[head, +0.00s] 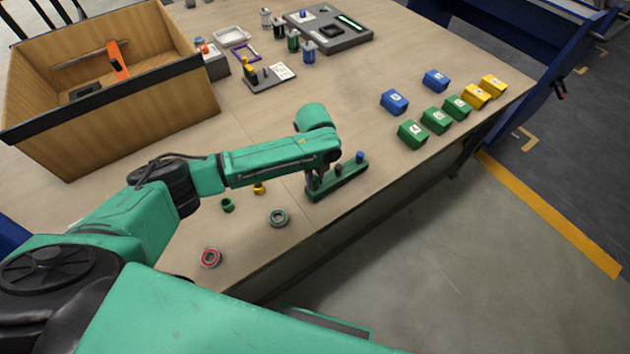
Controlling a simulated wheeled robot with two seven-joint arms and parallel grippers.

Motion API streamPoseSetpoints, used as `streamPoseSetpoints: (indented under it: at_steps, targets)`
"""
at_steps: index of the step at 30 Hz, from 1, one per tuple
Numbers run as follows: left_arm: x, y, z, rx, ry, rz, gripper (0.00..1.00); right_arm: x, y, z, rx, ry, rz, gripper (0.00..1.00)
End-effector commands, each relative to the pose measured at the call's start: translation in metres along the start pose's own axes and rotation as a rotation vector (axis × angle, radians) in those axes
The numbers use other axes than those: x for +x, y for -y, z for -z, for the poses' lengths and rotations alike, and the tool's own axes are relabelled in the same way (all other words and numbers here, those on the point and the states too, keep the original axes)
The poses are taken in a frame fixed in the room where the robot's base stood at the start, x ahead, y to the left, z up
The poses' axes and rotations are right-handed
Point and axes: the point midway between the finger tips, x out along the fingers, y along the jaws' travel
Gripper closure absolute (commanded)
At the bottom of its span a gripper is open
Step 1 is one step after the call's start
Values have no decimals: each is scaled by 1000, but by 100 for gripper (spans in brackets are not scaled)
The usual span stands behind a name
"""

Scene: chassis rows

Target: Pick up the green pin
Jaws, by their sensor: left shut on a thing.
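My left gripper (314,187) points down at the left end of a green block-shaped holder (348,183) near the table's front edge. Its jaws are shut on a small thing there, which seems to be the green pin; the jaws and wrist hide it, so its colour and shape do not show. I cannot tell whether it still sits in the holder. A blue pin (360,157) stands upright at the holder's right end. A small dark peg (338,169) shows between it and the gripper. My right gripper is not in view.
A green bushing (227,205), a yellow bushing (259,188) and two rings (278,218) (210,258) lie left of the holder. Several coloured blocks (412,133) stand at the right. A wooden bin (120,130) and a grey fixture (345,42) stand farther back.

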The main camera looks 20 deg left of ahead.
Motion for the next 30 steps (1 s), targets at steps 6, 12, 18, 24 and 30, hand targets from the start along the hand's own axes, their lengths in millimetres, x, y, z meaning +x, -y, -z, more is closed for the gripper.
streamPoseSetpoints:
  at_steps: [6,12,18,24,30]
  targets:
    - [-47,1,-1,1,2,7,100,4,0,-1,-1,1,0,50]
    - [-120,2,-1,2,3,9,100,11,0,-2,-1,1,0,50]
    - [-175,1,0,0,1,5,100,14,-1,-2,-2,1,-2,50]
    - [-192,0,0,1,0,0,100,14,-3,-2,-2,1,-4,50]
    - [-192,0,0,0,-1,0,100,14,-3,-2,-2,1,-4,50]
